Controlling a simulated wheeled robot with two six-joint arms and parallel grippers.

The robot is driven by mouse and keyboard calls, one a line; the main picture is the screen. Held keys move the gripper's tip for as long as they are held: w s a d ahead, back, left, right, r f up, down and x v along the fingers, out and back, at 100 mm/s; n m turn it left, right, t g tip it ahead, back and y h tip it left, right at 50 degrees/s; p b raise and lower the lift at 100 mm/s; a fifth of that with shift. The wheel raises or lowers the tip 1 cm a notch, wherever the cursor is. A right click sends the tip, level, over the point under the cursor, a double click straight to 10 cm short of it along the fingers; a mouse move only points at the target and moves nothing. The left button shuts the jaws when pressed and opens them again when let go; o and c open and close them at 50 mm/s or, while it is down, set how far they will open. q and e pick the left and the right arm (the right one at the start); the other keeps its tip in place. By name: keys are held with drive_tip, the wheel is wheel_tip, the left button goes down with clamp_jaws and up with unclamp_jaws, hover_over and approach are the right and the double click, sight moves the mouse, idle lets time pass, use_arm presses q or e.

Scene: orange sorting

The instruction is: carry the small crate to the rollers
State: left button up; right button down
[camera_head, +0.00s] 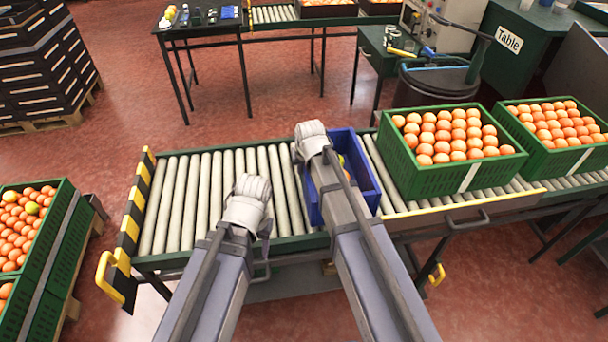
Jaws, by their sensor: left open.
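The small blue crate (368,180) is at the roller conveyor (188,195), just left of the big green crates, and appears to rest on the rollers. A little orange or yellow fruit shows inside it; my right arm hides most of its inside and left part. My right gripper (318,148) is at the crate's far left side, and its fingers are hidden, so I cannot tell whether it grips the wall. My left gripper (262,228) is open and empty over the rollers, left of the crate and apart from it.
Green crates full of oranges (448,170) (562,140) stand on the conveyor to the right. Rollers at the left are bare, up to a yellow-black striped end (135,215). Another green crate of oranges (48,240) stands at far left. A table (240,30) is behind.

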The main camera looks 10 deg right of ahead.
use_arm(q)
drive_tip(key=shift+f, duration=0.2)
use_arm(e)
drive_tip(key=shift+f, duration=0.15)
drive_tip(key=shift+f, duration=0.2)
drive_tip(key=c, duration=0.8)
unclamp_jaws()
use_arm(q)
drive_tip(key=shift+f, duration=0.1)
use_arm(e)
drive_tip(key=shift+r, duration=0.1)
